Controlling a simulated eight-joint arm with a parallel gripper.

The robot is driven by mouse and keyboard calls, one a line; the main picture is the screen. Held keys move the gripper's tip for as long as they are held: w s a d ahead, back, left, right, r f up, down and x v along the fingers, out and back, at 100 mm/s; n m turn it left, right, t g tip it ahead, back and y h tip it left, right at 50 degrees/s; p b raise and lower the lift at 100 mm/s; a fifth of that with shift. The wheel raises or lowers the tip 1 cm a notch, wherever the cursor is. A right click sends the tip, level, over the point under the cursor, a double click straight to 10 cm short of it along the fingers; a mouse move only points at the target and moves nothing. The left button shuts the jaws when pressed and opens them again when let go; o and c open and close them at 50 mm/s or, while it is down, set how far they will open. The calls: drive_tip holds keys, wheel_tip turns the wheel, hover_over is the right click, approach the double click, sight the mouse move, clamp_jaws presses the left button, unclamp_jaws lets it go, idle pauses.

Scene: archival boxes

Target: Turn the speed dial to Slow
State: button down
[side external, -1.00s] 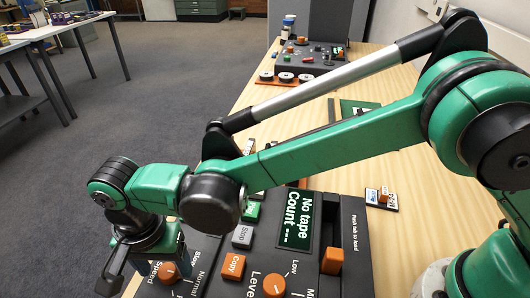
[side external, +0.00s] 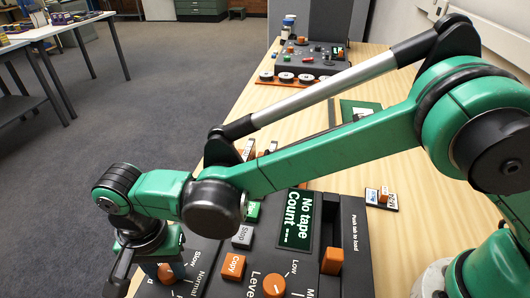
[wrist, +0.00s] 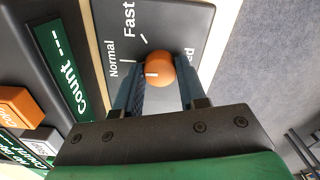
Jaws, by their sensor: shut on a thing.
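The speed dial is a round orange knob (wrist: 160,70) with a short white mark, on a dark grey panel. In the wrist view it sits between my gripper's two blue fingers (wrist: 158,82), which are shut on it. The white mark points toward the "Normal" label (wrist: 113,58). "Fast" (wrist: 129,19) is printed above it; a label right of the dial is partly covered. In the side view my gripper (side external: 165,270) is down over the dial (side external: 166,273), which is largely hidden. "Slow" (side external: 196,254) and "Normal" show beside it.
The same machine carries a grey Stop key (side external: 243,237), an orange Copy key (side external: 232,266), an orange Level knob (side external: 274,285), an orange tab (side external: 332,260) and a display (side external: 296,221) reading "No tape Count". Another machine (side external: 312,58) stands farther back on the wooden table.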

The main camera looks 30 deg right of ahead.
sight(166, 270)
drive_tip(key=n, duration=0.5)
drive_tip(key=shift+n, duration=2.5)
drive_tip(key=shift+c, duration=2.4)
unclamp_jaws()
drive_tip(key=shift+r, duration=0.1)
drive_tip(key=shift+r, duration=2.75)
